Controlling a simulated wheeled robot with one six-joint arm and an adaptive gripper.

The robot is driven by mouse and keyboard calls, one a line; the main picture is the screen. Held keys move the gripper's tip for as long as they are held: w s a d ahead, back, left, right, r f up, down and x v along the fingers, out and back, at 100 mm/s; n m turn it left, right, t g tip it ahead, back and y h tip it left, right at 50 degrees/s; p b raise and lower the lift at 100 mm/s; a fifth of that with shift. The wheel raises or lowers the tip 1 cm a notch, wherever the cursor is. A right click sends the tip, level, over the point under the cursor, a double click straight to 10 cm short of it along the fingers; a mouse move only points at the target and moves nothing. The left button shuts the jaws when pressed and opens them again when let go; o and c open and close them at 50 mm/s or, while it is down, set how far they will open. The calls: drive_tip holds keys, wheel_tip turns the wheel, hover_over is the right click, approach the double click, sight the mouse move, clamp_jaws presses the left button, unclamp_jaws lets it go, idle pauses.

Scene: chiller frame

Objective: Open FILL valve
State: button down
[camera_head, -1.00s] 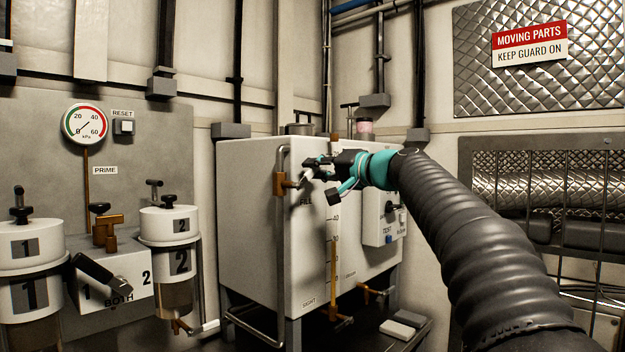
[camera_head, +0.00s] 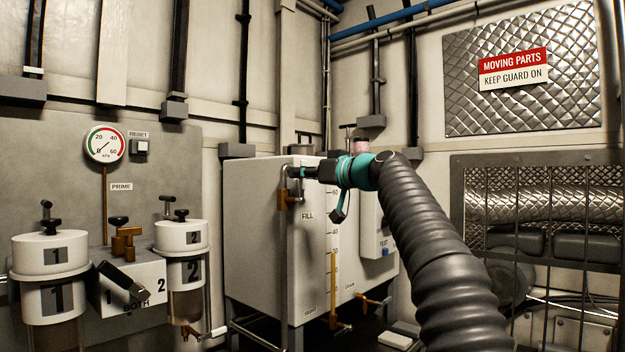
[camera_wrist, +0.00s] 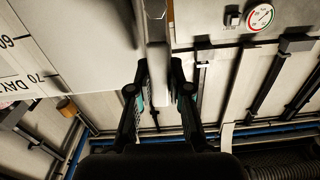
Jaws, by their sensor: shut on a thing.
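The FILL valve has a brass body (camera_head: 288,199) on the near corner edge of the white tank (camera_head: 256,240), just left of the word FILL. My gripper (camera_head: 297,172) is just above the brass body, reaching in from the right. In the wrist view my gripper (camera_wrist: 158,85) has its two dark fingers on either side of a pale grey bar (camera_wrist: 156,65), shut on it. The bar looks like the valve handle. The fingers hide most of the handle in the head view, so its exact angle is hard to tell.
A metal pipe (camera_head: 284,255) runs down the tank edge close to the valve. A TEST box (camera_head: 375,238) is on the tank's right side. Two numbered canisters (camera_head: 50,260) and a gauge (camera_head: 104,144) are at left. A mesh guard (camera_head: 535,215) stands at right.

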drive_tip(key=shift+s+a+n, duration=0.4)
drive_tip(key=shift+s+n, duration=0.05)
drive_tip(key=shift+n, duration=0.55)
drive_tip(key=c, duration=1.5)
unclamp_jaws()
drive_tip(key=o, duration=0.4)
drive_tip(key=shift+s+a, duration=0.15)
drive_tip(key=shift+a, duration=0.1)
drive_tip(key=shift+o, duration=0.2)
drive_tip(key=shift+d, duration=0.3)
drive_tip(key=shift+d, duration=0.15)
drive_tip(key=v, duration=1.1)
drive_tip(key=shift+s+d, duration=0.15)
drive_tip(key=shift+s, duration=0.1)
